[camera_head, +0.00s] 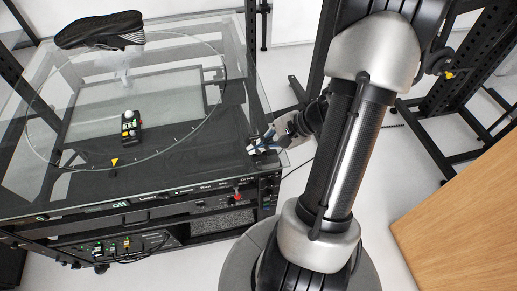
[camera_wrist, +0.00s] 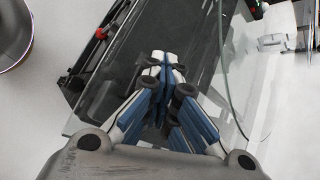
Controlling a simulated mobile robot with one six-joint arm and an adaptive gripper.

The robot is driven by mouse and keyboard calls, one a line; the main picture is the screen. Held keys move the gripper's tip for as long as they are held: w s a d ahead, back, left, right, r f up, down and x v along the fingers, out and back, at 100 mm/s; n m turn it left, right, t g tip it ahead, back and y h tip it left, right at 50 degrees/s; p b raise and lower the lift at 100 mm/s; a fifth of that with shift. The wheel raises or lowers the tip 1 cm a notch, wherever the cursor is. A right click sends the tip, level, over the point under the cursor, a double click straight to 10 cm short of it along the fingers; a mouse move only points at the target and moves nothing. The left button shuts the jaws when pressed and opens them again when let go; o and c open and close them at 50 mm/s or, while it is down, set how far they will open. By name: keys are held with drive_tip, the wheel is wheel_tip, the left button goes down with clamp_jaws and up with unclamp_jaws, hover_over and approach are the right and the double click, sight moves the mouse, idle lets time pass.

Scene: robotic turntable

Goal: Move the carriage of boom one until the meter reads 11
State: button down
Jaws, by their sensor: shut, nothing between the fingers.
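My gripper (camera_head: 257,146) is shut and empty at the right front corner of the glass-topped turntable cabinet (camera_head: 190,187). In the wrist view my gripper (camera_wrist: 165,62) has its blue-and-white fingers together over a dark strip beside the cabinet's front edge. I cannot make out a boom marked one or its carriage. I cannot tell which display is the meter; a small green readout (camera_head: 120,204) on the front panel is too small to read surely.
A black shoe (camera_head: 99,30) stands at the back of the glass. A small black box with knobs (camera_head: 130,127) lies on the turntable. A red knob (camera_head: 237,196) sits on the front panel. A wooden surface (camera_head: 460,235) is at the lower right.

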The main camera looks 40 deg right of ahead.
drive_tip(key=shift+r+p, duration=0.4)
drive_tip(key=shift+r, duration=0.3)
wheel_tip(320, 180, up, 5)
drive_tip(key=p, duration=0.3)
drive_tip(key=shift+p, duration=0.4)
idle(0.4)
